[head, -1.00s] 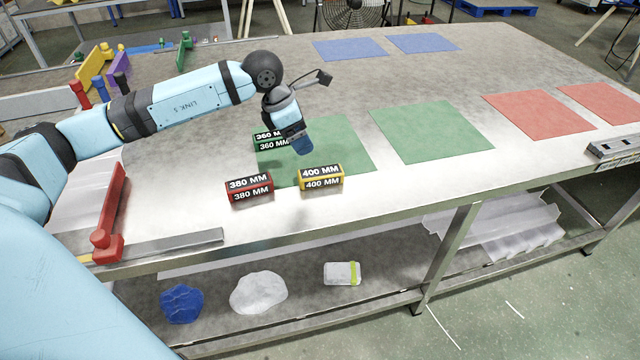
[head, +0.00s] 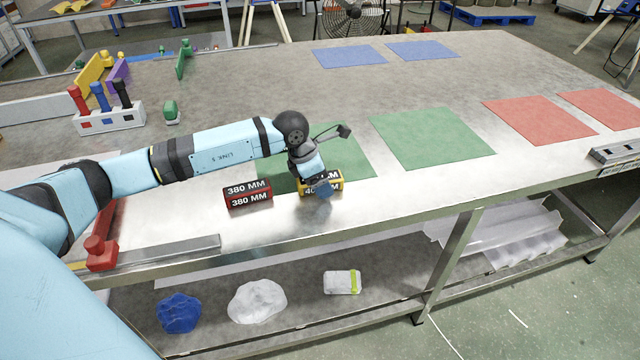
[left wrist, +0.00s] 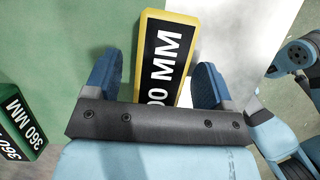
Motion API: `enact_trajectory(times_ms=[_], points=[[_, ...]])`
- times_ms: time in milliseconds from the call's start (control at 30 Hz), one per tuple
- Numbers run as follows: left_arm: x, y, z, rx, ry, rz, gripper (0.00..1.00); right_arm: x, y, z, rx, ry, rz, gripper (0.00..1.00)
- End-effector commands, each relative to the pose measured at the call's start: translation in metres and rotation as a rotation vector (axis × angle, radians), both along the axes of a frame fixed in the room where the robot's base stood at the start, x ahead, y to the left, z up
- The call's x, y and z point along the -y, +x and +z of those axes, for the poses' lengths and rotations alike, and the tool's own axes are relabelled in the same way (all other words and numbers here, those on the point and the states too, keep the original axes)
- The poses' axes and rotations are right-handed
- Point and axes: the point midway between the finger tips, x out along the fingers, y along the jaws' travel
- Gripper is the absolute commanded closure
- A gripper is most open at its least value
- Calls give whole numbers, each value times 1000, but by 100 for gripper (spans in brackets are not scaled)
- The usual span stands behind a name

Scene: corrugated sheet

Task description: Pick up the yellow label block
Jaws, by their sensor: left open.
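The yellow label block (head: 335,178), marked 400 MM, lies near the front edge of the table. My left gripper (head: 322,188) is over it and hides part of its labelled faces. In the left wrist view the yellow block (left wrist: 180,22) extends between the two blue fingers of my left gripper (left wrist: 157,84), which are spread with one on each side. I cannot tell whether either finger touches it. My right gripper is not in view.
A red 380 MM block (head: 248,195) sits just left of the yellow one. A green 360 MM block (left wrist: 22,122) shows in the left wrist view, hidden in the head view. Green mats (head: 432,138) lie behind.

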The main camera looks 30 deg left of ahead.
Motion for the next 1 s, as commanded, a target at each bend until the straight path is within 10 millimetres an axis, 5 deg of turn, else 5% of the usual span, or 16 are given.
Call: enact_trajectory(times_ms=[567, 833, 1000], points=[[0, 0, -4, 1, 1, 0, 23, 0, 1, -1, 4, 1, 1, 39], [0, 0, -3, 1, 1, 0, 78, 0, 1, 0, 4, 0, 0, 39], [0, 0, -3, 1, 1, 0, 78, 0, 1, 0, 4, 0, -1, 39]])
